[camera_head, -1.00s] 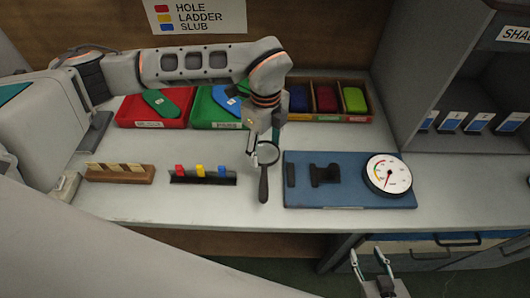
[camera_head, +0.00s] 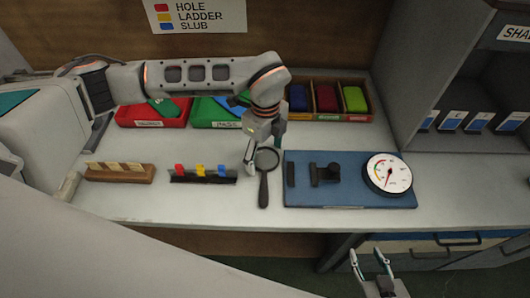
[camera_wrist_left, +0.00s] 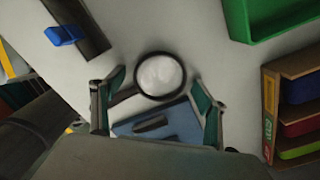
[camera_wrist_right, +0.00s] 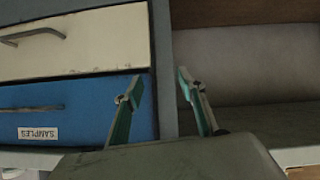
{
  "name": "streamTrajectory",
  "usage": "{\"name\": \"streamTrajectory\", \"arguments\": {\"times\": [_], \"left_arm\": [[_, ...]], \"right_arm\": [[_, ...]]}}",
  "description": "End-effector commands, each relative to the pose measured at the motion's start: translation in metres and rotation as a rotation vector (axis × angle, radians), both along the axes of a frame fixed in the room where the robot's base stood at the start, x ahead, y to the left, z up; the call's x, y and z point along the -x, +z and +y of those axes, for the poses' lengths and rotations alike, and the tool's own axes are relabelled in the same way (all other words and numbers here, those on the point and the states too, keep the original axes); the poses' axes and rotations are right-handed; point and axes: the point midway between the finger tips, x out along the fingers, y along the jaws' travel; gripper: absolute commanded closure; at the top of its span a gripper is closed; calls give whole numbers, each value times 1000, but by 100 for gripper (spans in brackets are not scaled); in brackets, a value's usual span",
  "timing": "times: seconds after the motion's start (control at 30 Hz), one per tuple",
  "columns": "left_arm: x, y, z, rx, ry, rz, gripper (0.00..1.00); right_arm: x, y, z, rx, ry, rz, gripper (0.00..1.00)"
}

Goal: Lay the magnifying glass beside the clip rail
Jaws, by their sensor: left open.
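The magnifying glass (camera_head: 263,189), with a round dark-rimmed lens and dark handle, appears to lie on the table just right of the clip rail (camera_head: 203,180), apart from it. The rail is black with red, yellow and blue clips. My left gripper (camera_head: 265,156) is open at the lens end, its fingers spread to either side. In the left wrist view the lens rim (camera_wrist_left: 160,76) shows between and beyond the fingertips, with part of the handle hidden by a finger. The rail (camera_wrist_left: 82,28) is at upper left there. My right gripper (camera_head: 371,262) is open and empty, low before the drawers.
A blue board (camera_head: 347,198) with a dial gauge (camera_head: 388,174) lies close right of the glass. A wooden block rack (camera_head: 120,173) stands left of the rail. Red (camera_head: 150,123) and green trays and a wooden divided box (camera_head: 340,117) stand behind. Table front is clear.

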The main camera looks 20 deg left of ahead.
Motion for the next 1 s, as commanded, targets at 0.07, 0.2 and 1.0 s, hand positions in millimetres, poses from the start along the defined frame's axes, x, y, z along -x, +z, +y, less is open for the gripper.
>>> {"name": "streamTrajectory", "arguments": {"times": [0.07,0.2,1.0], "left_arm": [[0,5,0,0,0,-1,26],[-2,21,0,0,0,-4,26],[-1,123,0,0,0,0,26]], "right_arm": [[0,3,0,0,0,-1,60],[0,1,0,0,0,-1,60],[0,-4,0,0,0,0,60]]}}
